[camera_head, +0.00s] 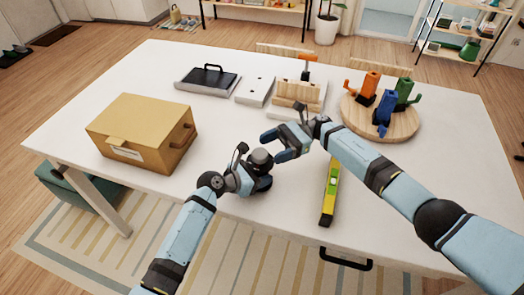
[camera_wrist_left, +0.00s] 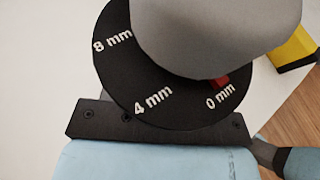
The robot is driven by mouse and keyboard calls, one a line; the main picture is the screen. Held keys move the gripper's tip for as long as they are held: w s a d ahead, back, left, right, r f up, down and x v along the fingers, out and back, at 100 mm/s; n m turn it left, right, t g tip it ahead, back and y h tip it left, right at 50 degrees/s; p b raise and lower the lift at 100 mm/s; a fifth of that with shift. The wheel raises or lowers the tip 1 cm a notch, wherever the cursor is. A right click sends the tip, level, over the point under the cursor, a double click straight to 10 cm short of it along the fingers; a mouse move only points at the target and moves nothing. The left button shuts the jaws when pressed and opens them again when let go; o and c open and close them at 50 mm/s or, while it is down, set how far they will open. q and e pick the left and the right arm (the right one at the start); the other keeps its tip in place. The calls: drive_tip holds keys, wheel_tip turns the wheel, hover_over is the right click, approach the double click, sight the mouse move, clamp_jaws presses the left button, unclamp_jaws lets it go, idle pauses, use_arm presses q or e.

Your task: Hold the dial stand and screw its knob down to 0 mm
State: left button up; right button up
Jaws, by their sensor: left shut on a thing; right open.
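My left gripper (camera_head: 252,180) is shut on the stand from the left. My right gripper (camera_head: 271,146) is open, just behind and right of the knob; I cannot tell whether it touches.
A yellow-green level (camera_head: 330,192) lies right of the stand. A tan box (camera_head: 140,132) stands left. A dark-topped tray (camera_head: 208,79), a white plate (camera_head: 254,92) and a wooden rack (camera_head: 297,95) are behind. A round board (camera_head: 385,126) with coloured cactus shapes is at right.

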drive_tip(key=v, duration=0.7)
drive_tip(key=shift+w+d, duration=0.15)
drive_tip(key=shift+d, duration=0.1)
use_arm(q)
drive_tip(key=o, duration=1.3)
